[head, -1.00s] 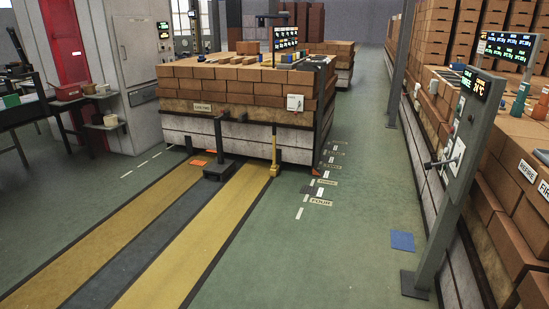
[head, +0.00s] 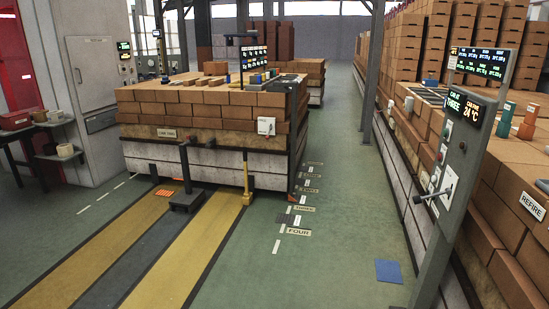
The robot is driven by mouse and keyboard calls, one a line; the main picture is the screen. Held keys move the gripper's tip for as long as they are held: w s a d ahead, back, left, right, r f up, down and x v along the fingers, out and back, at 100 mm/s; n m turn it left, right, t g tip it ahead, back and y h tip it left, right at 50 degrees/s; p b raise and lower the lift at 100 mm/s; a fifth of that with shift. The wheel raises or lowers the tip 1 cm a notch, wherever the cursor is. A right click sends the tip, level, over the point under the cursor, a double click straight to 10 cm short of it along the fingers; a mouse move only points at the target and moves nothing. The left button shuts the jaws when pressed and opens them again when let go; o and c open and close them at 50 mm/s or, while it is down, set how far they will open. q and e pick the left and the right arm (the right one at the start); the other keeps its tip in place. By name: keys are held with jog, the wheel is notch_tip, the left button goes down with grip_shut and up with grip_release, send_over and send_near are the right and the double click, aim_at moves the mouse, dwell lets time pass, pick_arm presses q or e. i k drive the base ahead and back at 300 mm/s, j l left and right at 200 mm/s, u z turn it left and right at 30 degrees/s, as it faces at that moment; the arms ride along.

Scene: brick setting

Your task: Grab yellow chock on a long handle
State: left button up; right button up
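The yellow chock (head: 246,198) stands on the floor in the head view, at the front right part of the brick-loaded car. Its thin yellow handle (head: 247,176) rises upright from it against the car's pale lower side. The handle's top is hard to make out against the dark parts of the car. I cannot tell whether the chock touches the car. Neither of my grippers is in view.
The brick-loaded car (head: 206,137) stands over two yellow floor strips (head: 137,243) with a dark post (head: 186,180) in front. A control panel post (head: 446,190) and a brick row (head: 497,220) line the right.

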aim_at(248, 198)
jog(key=i, duration=1)
jog(key=i+j+z, duration=0.15)
jog(key=i, duration=0.85)
jog(key=i+u, duration=0.1)
jog(key=i, duration=0.4)
jog(key=i+l, duration=0.1)
jog(key=i, duration=0.4)
jog(key=i+l+u, duration=0.15)
jog(key=i, duration=0.35)
jog(key=i+u, duration=0.1)
jog(key=i, duration=0.4)
jog(key=l, duration=0.05)
